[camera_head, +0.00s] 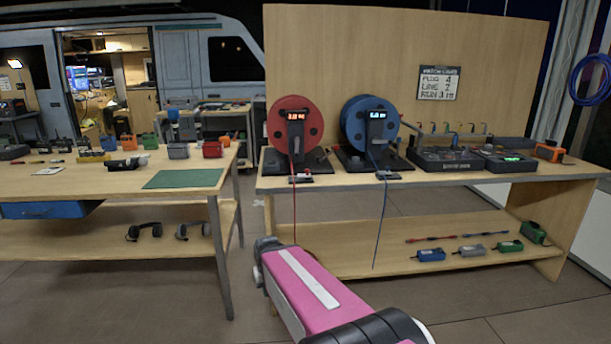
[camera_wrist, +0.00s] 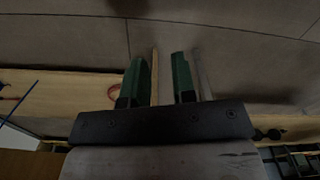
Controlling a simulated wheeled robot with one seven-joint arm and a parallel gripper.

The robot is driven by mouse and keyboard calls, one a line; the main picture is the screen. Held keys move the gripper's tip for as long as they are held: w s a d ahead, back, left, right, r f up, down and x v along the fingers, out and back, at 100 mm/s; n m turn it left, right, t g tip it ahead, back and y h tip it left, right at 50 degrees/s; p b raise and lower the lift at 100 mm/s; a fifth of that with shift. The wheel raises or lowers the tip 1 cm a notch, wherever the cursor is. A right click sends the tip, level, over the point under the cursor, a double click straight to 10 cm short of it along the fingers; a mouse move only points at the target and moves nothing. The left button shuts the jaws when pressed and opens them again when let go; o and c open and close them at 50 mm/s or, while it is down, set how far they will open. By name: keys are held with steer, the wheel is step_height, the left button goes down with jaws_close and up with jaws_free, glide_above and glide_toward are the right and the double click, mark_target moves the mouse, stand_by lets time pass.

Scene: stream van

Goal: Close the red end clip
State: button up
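A red cable reel (camera_head: 292,124) stands on the right bench, and a thin red cable (camera_head: 295,210) hangs from it past the bench's front edge. A small dark clip-like fitting with a reddish part (camera_head: 302,178) sits at the edge below the reel. I take it for the red end clip, but it is too small to tell whether it is open or shut. My gripper shows in the wrist view (camera_wrist: 158,72), its two green fingers apart with no object held between them. In the head view, my pink arm reaches toward the bench's left end; the fingers are hidden.
A blue reel (camera_head: 370,122) with a hanging blue cable (camera_head: 381,220) stands right of the red one. Black consoles (camera_head: 447,160) sit farther right. The lower shelf (camera_head: 350,255) holds several small boxes. A left workbench (camera_head: 120,185) stands across a floor gap.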

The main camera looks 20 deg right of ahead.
steer(key=shift+w+d+r, duration=0.15)
steer(key=shift+w, duration=0.15)
jaws_close()
steer(key=w+d+r+m+t+y, duration=0.6)
steer(key=w+d+r, duration=0.55)
steer(key=w, duration=0.25)
steer(key=w+d+r+m+t, duration=0.25)
steer(key=d+r+t, duration=0.25)
steer(key=d+r, duration=0.55)
steer(key=w+d+r+m+t, duration=0.2)
steer(key=d+r+m+t, duration=0.25)
steer(key=d+r, duration=0.65)
steer(key=shift+n, duration=0.3)
steer(key=w+f, duration=0.1)
steer(key=w, duration=0.2)
steer(key=w+f, duration=0.1)
steer(key=w, duration=0.2)
steer(key=w+f, duration=0.2)
steer(key=w, duration=0.1)
steer(key=shift+d, duration=0.15)
steer(key=a, duration=0.1)
steer(key=w+a, duration=0.1)
steer(key=a, duration=0.1)
steer(key=shift+w+f+h, duration=0.25)
steer(key=shift+f+h, duration=0.05)
steer(key=shift+f, duration=0.05)
steer(key=shift+w+a+f, duration=0.1)
steer(key=shift+w+a, duration=0.15)
steer(key=shift+a, duration=0.2)
